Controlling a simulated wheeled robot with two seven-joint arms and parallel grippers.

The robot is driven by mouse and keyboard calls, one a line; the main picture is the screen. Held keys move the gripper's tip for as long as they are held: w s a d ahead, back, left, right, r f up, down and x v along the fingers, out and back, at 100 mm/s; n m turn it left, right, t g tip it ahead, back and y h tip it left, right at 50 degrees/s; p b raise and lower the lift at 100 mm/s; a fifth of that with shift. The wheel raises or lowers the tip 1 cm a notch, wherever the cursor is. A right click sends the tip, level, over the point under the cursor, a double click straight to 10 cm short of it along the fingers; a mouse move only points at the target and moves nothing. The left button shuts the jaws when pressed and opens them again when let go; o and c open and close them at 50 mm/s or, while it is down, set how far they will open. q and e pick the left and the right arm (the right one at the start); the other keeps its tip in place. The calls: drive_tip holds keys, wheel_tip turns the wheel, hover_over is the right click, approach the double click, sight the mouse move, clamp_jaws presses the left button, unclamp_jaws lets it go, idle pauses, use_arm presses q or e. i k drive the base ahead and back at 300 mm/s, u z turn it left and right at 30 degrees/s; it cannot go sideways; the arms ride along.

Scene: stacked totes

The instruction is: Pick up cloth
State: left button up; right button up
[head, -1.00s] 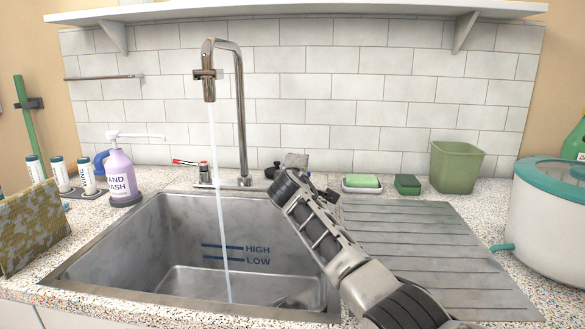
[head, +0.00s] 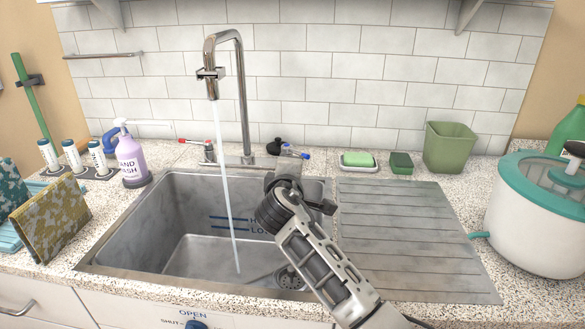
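A yellow-brown patterned cloth (head: 50,218) stands folded at the left end of the counter. A teal patterned cloth (head: 12,190) is behind it, partly cut off by the left picture edge. My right gripper (head: 287,184) is over the right rim of the sink, far to the right of both cloths and touching neither. Its fingers are small and partly hidden by my wrist, so I cannot tell whether it is open. My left gripper is not in view.
Water runs from the tap (head: 240,90) into the sink (head: 150,230). A hand wash bottle (head: 131,160) and several small bottles stand between the cloths and tap. A drainboard (head: 405,235) lies clear at right, beside a white pot (head: 530,225).

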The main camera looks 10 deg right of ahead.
sight(45, 224)
drive_tip(key=k, duration=1)
